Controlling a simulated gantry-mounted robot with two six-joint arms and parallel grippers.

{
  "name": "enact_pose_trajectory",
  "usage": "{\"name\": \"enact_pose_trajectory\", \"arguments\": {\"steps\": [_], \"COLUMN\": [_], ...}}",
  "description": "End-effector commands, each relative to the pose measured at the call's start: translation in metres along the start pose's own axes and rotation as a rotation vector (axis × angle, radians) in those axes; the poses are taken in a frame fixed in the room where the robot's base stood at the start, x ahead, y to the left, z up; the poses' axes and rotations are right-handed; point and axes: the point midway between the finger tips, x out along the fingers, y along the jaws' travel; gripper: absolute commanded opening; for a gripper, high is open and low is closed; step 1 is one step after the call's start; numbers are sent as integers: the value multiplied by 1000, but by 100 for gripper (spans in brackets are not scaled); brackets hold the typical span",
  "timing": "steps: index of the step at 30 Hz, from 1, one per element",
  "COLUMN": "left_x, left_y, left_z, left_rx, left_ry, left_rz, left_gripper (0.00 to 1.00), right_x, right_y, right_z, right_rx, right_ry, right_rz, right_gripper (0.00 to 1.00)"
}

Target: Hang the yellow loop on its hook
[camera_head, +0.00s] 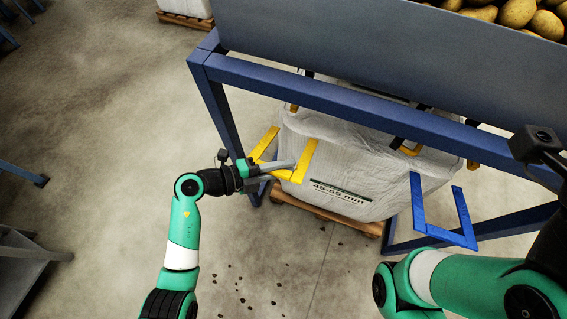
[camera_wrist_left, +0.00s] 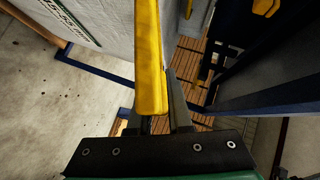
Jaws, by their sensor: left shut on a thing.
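The yellow loop (camera_head: 308,157) is a flat U-shaped strap at the front left corner of the white bulk bag (camera_head: 345,165). My left gripper (camera_head: 284,168) is shut on its lower part. In the left wrist view, the yellow loop (camera_wrist_left: 149,60) runs upright between the fingers (camera_wrist_left: 160,112). Small dark and yellow-orange pieces (camera_head: 410,150) show under the blue frame rail. I cannot tell which of them is the loop's hook. Only my right arm's links show at the right edge, and its gripper is out of view.
A blue loop (camera_head: 440,233) sticks out at the bag's front right. The bag, marked 45-55 mm, stands on a wooden pallet (camera_head: 325,211) inside the blue steel frame (camera_head: 345,103). A grey hopper panel (camera_head: 390,50) with potatoes (camera_head: 518,13) is above. Floor at left is open.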

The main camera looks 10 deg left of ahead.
Motion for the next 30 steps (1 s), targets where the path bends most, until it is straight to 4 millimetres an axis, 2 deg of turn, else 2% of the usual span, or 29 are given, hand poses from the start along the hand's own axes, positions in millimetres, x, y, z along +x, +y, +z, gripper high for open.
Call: {"name": "enact_pose_trajectory", "arguments": {"steps": [1,3,9,12,21,30], "left_x": [-4,-4,-1,2,12,16], "left_y": [-16,-24,-44,-54,-75,-86], "left_z": [-4,-4,-2,1,12,17], "left_rx": [-19,-48,-141,-192,-202,-198], "left_ry": [1,0,1,1,0,-4], "left_rz": [20,48,142,194,201,196], "left_gripper": [0,0,0,0,0,0], "right_x": [18,32,64,73,78,78], "right_y": [0,0,0,0,0,0], "right_z": [-17,-30,-59,-68,-72,-72], "right_rx": [0,0,0,0,0,0], "right_ry": [1,1,1,1,0,0], "right_rz": [0,0,0,0,0,0], "right_gripper": [50,50,50,50,50,50]}}
